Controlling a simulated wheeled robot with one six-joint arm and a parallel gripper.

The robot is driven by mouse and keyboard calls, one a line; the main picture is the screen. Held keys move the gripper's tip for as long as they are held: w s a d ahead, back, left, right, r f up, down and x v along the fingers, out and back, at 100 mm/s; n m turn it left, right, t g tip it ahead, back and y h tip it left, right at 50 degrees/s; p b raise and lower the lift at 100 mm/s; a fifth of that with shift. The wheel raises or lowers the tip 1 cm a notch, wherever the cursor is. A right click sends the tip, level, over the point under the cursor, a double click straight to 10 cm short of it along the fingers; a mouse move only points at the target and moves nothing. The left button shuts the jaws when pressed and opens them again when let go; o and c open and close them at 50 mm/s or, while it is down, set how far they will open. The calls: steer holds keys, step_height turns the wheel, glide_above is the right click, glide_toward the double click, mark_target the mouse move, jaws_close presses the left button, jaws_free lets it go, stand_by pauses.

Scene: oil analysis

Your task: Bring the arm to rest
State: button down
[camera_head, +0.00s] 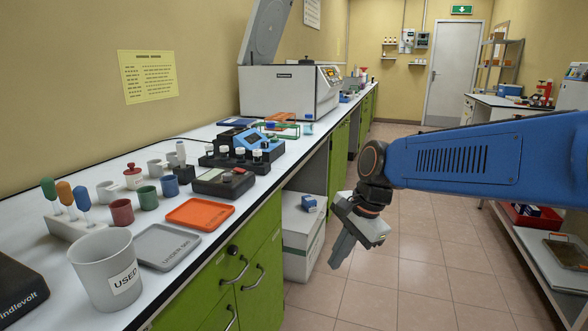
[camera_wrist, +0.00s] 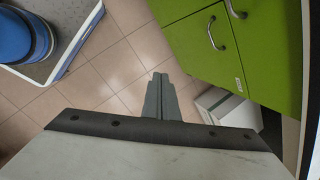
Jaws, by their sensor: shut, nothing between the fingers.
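My gripper (camera_head: 342,250) hangs at the end of my blue arm, pointing down in front of the green cabinets. It is over the tiled floor, to the right of the bench edge, and touches nothing that I can see. In the wrist view its fingers (camera_wrist: 160,82) are together with nothing between them. Below and around the fingers the wrist view shows floor tiles and a green cabinet (camera_wrist: 265,45).
The white bench (camera_head: 95,285) on the left carries a grey cup marked USED (camera_head: 100,262), an orange tray (camera_head: 199,213) and a grey tray (camera_head: 166,247). A white box (camera_head: 300,235) stands on the floor by the cabinets. The aisle floor (camera_head: 400,290) is clear.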

steer(key=s+d+f+n+t+h, duration=0.3)
steer(key=s+d+n, duration=0.8)
steer(key=s+d, duration=0.7)
steer(key=shift+s+d+f+n, duration=0.15)
steer(key=shift+d+f+n, duration=0.15)
steer(key=shift+d+f, duration=0.25)
stand_by(0.9)
